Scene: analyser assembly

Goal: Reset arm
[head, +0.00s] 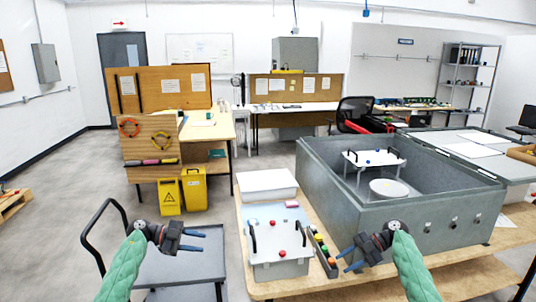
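My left gripper (204,241) is in the lower left of the head view, above a grey cart. Its two blue fingers point right, are apart, and hold nothing visible. My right gripper (344,259) is in the lower right, at the wooden table's front area near the big grey case. Its blue fingers point left, are spread apart, and look empty. Between the grippers a light grey box (280,268) with black handles and red knobs sits on the table. Neither gripper appears to touch it.
The big open grey case (430,240) holds a white plate (374,158) with black handles and a round white part (389,188). A white bin (267,185) and a strip of coloured buttons (325,255) are on the table. The grey cart (180,268) stands left.

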